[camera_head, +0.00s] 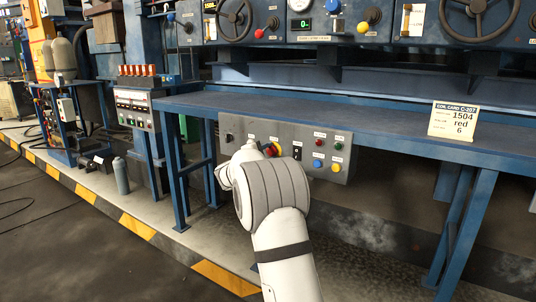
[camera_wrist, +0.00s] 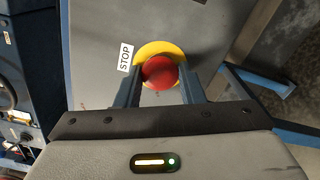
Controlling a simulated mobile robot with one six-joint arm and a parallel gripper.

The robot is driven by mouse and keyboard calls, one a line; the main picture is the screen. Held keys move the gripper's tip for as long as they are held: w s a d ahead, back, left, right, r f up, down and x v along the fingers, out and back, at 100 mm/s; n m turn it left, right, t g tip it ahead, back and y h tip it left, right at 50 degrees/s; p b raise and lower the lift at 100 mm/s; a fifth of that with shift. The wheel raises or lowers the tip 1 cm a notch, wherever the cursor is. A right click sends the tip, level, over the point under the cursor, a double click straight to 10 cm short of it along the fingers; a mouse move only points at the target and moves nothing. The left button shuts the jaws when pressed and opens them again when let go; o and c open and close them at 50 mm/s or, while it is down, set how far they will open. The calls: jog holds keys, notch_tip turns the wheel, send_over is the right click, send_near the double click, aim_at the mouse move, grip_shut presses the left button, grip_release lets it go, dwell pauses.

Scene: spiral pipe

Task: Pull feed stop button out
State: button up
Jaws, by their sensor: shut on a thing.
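The feed stop button is a red mushroom knob (camera_wrist: 160,72) on a yellow round collar (camera_wrist: 161,48), beside a white STOP label (camera_wrist: 125,57) in the wrist view. My gripper (camera_wrist: 160,88) has one finger on each side of the red knob and is shut on it. In the head view my white arm reaches to the left half of the grey control panel (camera_head: 230,128) under the blue bench. There the red and yellow button (camera_head: 272,149) shows only partly above my wrist. My fingers are hidden in that view.
The blue bench top (camera_head: 340,119) overhangs the panel. A grey bottle (camera_head: 121,176) stands on the floor at left.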

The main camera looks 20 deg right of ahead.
grip_shut()
jog(key=shift+a, duration=0.1)
jog(key=shift+s+a+f+b, duration=0.1)
jog(key=shift+s+a+b, duration=0.15)
jog(key=shift+b, duration=0.5)
jog(key=o, duration=0.7)
grip_release()
jog(key=p+v, duration=0.1)
jog(key=v, duration=0.6)
jog(key=shift+s+a+p, duration=0.2)
jog(key=shift+a+p, duration=0.15)
jog(key=shift+p, duration=0.05)
